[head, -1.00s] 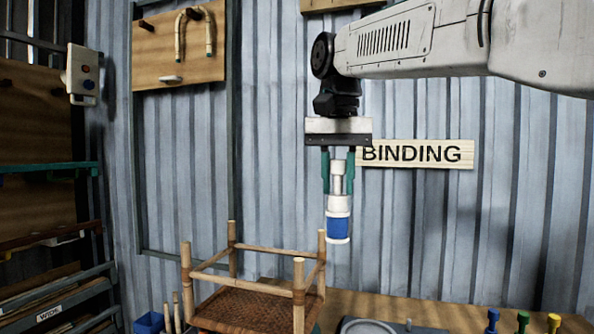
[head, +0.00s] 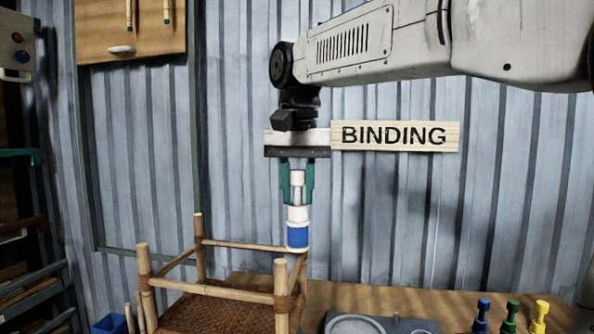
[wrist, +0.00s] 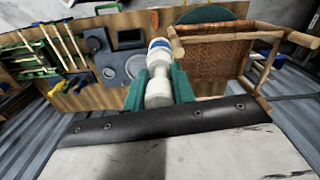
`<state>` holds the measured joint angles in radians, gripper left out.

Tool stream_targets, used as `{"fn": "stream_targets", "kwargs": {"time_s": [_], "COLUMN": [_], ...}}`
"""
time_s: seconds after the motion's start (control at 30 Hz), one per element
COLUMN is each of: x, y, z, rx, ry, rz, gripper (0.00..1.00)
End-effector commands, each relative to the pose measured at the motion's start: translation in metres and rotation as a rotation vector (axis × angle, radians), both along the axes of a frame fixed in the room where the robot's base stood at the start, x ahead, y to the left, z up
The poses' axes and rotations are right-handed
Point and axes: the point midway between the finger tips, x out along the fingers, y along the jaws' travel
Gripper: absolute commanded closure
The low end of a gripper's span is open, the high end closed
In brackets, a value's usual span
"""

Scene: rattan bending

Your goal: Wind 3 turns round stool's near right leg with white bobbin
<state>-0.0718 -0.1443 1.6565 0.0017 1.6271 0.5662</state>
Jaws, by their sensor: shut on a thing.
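The white bobbin (head: 298,214), with a blue band, hangs upright below my gripper (head: 297,184). The green fingers are shut on its upper part. In the head view, its lower end stands just above and right of the top of the stool's near right leg (head: 281,280) and overlaps the far right post. The depth gap is unclear. The stool (head: 215,290) has its posts pointing up, with a woven panel low between them. In the wrist view, the bobbin (wrist: 158,55) is between the fingers (wrist: 158,88), close beside a stool post end (wrist: 177,45). No strand to the leg is discernible.
A workbench (head: 400,297) carries a grey round fixture (head: 355,325) and blue, green and yellow pegs (head: 511,315) at right. A BINDING sign (head: 395,136) hangs on the corrugated wall behind. A blue bin (head: 110,324) is at lower left. The air right of the bobbin is clear.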

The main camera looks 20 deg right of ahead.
Motion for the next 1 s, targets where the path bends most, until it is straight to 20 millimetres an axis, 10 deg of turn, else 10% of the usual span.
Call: {"fn": "stream_targets", "kwargs": {"time_s": [1.0], "x": [0.0], "y": [-0.002], "z": [-0.105], "rx": [0.0], "ry": [0.001], "rz": [-0.002], "gripper": [1.0]}}
